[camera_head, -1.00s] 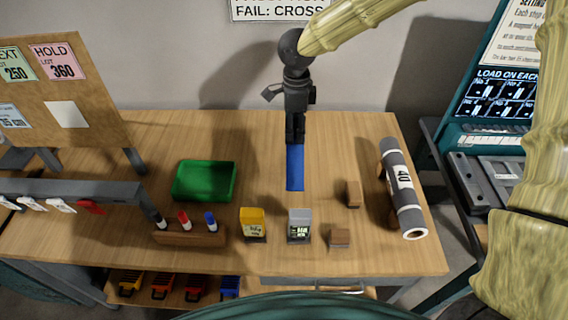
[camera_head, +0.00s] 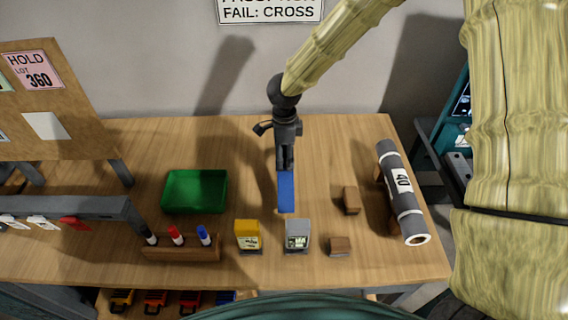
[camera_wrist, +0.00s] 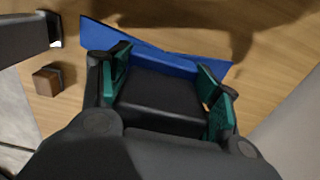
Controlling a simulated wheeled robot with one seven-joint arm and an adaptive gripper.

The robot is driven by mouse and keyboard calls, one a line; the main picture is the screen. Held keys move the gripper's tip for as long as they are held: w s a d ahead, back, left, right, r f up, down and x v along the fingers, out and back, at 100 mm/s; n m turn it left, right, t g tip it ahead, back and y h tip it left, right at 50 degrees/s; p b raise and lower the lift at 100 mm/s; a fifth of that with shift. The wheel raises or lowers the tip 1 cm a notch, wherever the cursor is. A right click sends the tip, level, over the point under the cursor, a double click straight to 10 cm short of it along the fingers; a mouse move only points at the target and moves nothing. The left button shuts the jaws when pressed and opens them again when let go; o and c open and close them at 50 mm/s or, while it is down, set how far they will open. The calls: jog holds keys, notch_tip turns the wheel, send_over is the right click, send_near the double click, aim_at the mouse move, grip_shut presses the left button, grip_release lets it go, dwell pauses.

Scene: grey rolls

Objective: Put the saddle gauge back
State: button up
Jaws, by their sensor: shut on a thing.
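My gripper (camera_head: 285,166) is shut on a flat blue piece (camera_head: 287,194), which I take to be the saddle gauge. The piece hangs below the fingers over the middle of the table, its lower end just behind the grey box in the picture. In the wrist view my gripper (camera_wrist: 167,75) has its green-padded fingers on the wide blue piece (camera_wrist: 150,48), whose edge is angled. Its middle is partly hidden by the gripper. I cannot tell whether it touches the table.
A grey roll marked 40 (camera_head: 402,190) lies at right, by wooden blocks (camera_head: 351,200) (camera_head: 339,246). A yellow box (camera_head: 248,235) and grey box (camera_head: 297,234) stand in front. A green tray (camera_head: 195,191) and marker holder (camera_head: 180,248) are left. Table is clear behind the gripper.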

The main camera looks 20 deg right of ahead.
jog(key=shift+f+p, duration=0.55)
jog(key=shift+f, duration=1.6)
jog(key=o, duration=1.6)
jog(key=shift+c, duration=0.2)
notch_tip(320, 180, up, 12)
jog(key=shift+b, duration=1.2)
